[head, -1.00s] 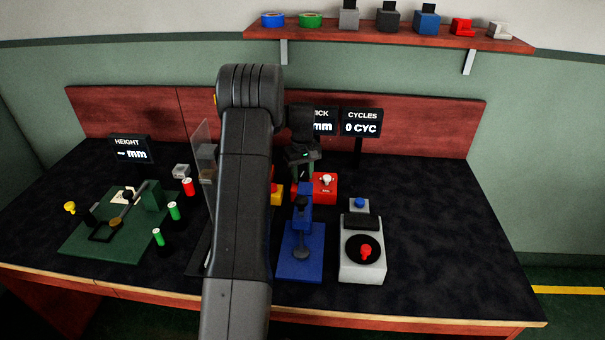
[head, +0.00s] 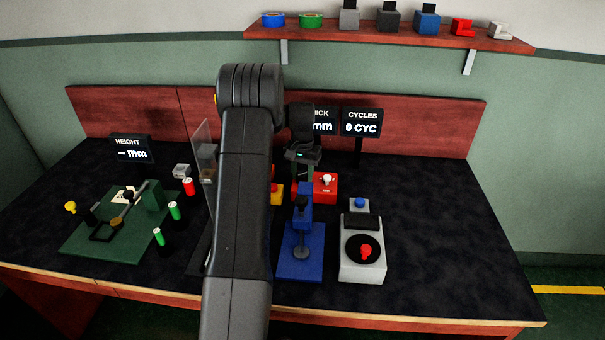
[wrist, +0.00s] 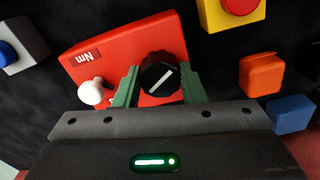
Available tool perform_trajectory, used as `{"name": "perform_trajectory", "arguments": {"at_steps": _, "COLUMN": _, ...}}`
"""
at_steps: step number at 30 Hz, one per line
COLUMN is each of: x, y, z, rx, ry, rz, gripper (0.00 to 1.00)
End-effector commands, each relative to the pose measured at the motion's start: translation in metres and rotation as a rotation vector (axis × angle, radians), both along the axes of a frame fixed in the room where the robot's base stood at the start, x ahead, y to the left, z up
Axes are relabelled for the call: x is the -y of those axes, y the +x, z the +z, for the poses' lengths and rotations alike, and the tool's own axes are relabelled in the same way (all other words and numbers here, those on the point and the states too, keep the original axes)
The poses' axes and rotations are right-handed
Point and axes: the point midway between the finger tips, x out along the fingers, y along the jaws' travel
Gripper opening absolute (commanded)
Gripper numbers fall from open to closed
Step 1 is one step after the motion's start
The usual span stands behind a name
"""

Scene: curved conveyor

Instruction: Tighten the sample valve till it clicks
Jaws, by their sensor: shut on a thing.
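The sample valve appears as a round black knob (wrist: 158,77) with a white pointer line, on a red box (wrist: 115,50) labelled "Nm" in the wrist view. My gripper (wrist: 160,72) has its two green fingers shut on the knob, one on each side. The pointer line lies slanted, up to the right. In the head view the red box (head: 326,190) stands behind the blue stand, and my gripper (head: 302,172) comes down at its left side. The knob itself is hidden there.
A white knob (wrist: 91,92) sits on the same box, close to the left finger. A yellow box with a red button (wrist: 238,20), an orange block (wrist: 261,74) and a blue block (wrist: 290,114) lie to the right. The blue stand (head: 300,265) is in front.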

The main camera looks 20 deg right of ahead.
Motion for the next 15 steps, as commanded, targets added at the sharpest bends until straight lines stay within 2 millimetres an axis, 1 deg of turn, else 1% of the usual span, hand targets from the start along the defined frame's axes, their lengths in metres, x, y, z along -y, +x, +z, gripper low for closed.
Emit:
{"name": "perform_trajectory", "arguments": {"at_steps": 6, "x": 0.0004, "y": 0.0006, "z": 0.0009, "rx": 0.001, "ry": -0.001, "rz": -0.038, "gripper": 0.14}}
{"name": "perform_trajectory", "arguments": {"at_steps": 15, "x": 0.0005, "y": 0.0006, "z": 0.001, "rx": 0.002, "ry": -0.002, "rz": -0.044, "gripper": 0.14}}
